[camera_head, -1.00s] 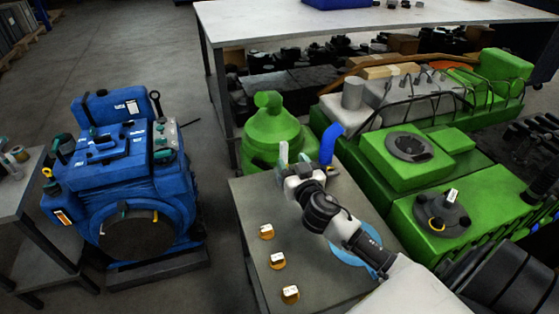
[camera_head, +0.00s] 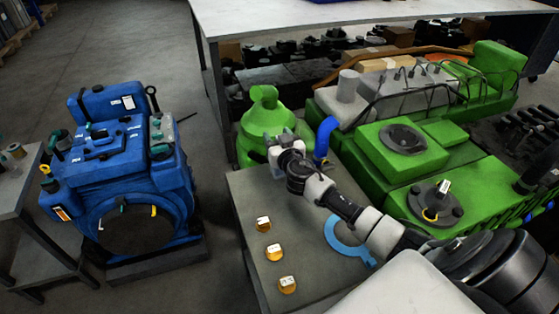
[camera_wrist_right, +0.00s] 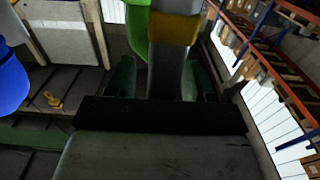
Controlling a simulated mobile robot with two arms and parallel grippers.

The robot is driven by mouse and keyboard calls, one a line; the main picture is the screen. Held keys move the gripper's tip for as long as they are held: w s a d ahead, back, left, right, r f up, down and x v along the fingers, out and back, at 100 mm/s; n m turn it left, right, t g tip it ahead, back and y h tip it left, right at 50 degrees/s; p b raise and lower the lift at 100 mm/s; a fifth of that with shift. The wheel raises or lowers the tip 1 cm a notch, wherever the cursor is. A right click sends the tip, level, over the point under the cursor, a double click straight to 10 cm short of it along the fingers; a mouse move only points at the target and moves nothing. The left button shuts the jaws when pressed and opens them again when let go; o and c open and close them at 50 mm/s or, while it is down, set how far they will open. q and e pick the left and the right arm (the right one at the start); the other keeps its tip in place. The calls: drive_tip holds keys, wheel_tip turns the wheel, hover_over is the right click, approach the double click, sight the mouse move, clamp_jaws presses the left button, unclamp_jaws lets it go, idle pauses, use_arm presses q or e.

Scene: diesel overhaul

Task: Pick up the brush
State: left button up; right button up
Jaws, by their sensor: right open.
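In the right wrist view, what looks like the brush (camera_wrist_right: 170,72) is a long grey piece with a gold band, lying between the two green-tipped fingers of my right gripper (camera_wrist_right: 160,78). The jaws are open, with a gap visible on at least the left side of the piece. In the head view my right gripper (camera_head: 274,149) is at the far left end of the grey table (camera_head: 240,200). There the gripper mostly hides the brush; a small dark end shows at its left. My left gripper is out of view.
Several gold pieces with white tops (camera_head: 267,252) and a light-blue ring-shaped part (camera_head: 340,240) are on the table. A blue pipe (camera_head: 325,137) stands close right of the gripper. Green engine parts (camera_head: 400,150) lie behind and right; a blue engine (camera_head: 125,180) stands left.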

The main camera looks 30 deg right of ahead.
drive_tip(key=c, duration=1)
drive_tip(key=shift+r, duration=0.1)
